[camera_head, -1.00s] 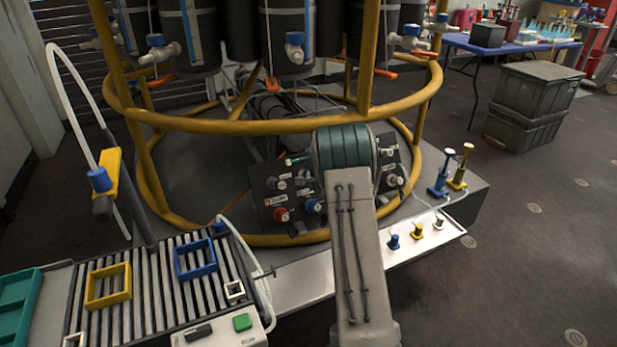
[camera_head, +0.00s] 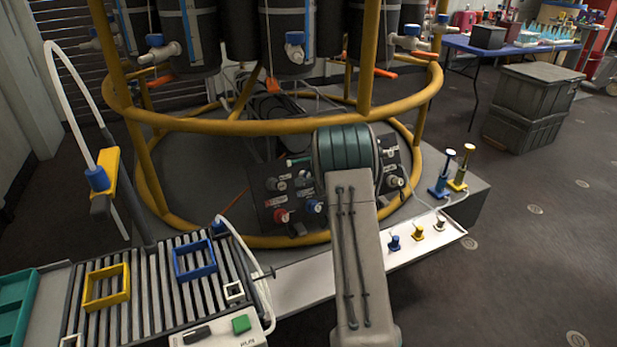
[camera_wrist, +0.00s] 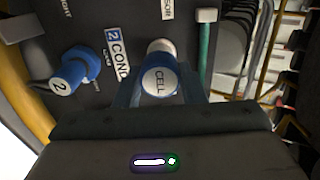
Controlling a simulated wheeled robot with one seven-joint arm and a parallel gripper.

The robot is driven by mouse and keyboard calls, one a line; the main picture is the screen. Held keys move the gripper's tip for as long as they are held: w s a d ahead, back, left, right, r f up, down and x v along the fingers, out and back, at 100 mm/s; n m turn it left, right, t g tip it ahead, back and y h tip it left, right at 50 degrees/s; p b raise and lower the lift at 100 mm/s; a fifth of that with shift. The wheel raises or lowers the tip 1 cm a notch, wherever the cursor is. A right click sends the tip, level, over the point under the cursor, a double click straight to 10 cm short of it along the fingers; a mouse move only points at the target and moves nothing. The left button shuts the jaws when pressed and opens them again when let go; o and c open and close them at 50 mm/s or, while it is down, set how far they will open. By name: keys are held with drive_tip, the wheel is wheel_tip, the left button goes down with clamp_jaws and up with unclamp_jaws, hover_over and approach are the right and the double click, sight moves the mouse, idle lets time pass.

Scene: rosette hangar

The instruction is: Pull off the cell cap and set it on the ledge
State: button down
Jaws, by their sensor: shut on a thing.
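In the wrist view, a blue cap (camera_wrist: 159,80) with a round face marked CELL sits between the two fingers of my gripper (camera_wrist: 160,92). The fingers are shut on its sides. A pale rounded part shows just behind the cap; whether the cap is still seated on it I cannot tell. In the head view my arm hides the gripper and the cap. The white ledge (camera_head: 302,284) runs along the front of the stand, with small blue (camera_head: 393,243), yellow (camera_head: 417,233) and white (camera_head: 440,223) pieces standing at its right end.
A blue knob marked 2 (camera_wrist: 70,72) is left of the cap on the dark panel (camera_head: 262,208). A green rod (camera_wrist: 205,45) stands to the right. The yellow ring frame (camera_head: 235,127) surrounds the panel. A slatted rack (camera_head: 145,300) is at left. The ledge's middle is bare.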

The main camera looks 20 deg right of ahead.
drive_tip(key=shift+b+v, duration=0.9)
drive_tip(key=shift+v, duration=1.95)
